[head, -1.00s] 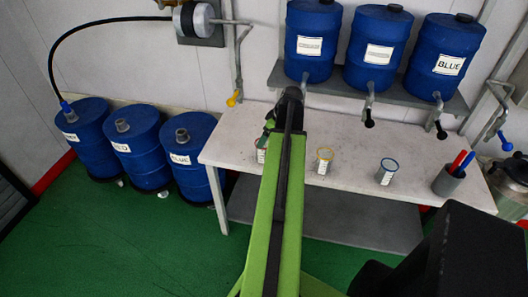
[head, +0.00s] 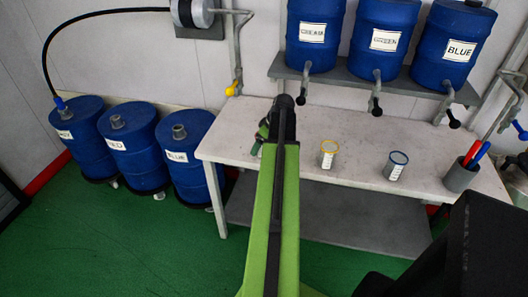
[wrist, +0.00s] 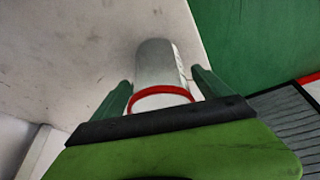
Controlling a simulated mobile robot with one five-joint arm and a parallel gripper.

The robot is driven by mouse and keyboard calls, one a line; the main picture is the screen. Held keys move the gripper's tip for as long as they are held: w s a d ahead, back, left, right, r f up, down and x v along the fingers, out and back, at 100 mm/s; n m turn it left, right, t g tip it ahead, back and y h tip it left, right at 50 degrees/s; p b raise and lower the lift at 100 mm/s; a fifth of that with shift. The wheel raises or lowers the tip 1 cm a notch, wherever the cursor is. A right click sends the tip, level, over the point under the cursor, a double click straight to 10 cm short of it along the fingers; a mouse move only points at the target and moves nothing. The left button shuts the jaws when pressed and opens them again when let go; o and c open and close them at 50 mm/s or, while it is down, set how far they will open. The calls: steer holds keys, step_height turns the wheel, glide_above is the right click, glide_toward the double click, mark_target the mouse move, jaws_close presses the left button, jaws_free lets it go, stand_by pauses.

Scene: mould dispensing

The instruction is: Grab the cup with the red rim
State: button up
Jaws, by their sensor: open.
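The cup with the red rim (wrist: 160,68) stands on the white bench (wrist: 80,50). In the wrist view it is pale and translucent, with its red rim towards my gripper. My gripper (wrist: 162,82) is open, with one green finger on each side of the cup. I cannot tell whether either finger touches it. In the head view, my gripper (head: 257,146) is over the left part of the bench, and the red-rimmed cup is hidden by my arm.
A yellow-rimmed cup (head: 328,154) and a blue-rimmed cup (head: 395,166) stand to the right on the bench. A grey pen holder (head: 459,177) is farther right. Blue drums with taps (head: 382,40) sit on a shelf above. Several blue barrels (head: 135,155) stand on the floor at left.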

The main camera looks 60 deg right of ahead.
steer(key=shift+b+x, duration=0.4)
steer(key=shift+x, duration=0.75)
steer(key=shift+r, duration=0.15)
steer(key=c, duration=1.4)
steer(key=shift+c, duration=0.2)
steer(key=shift+r+p, duration=0.1)
steer(key=shift+p, duration=0.2)
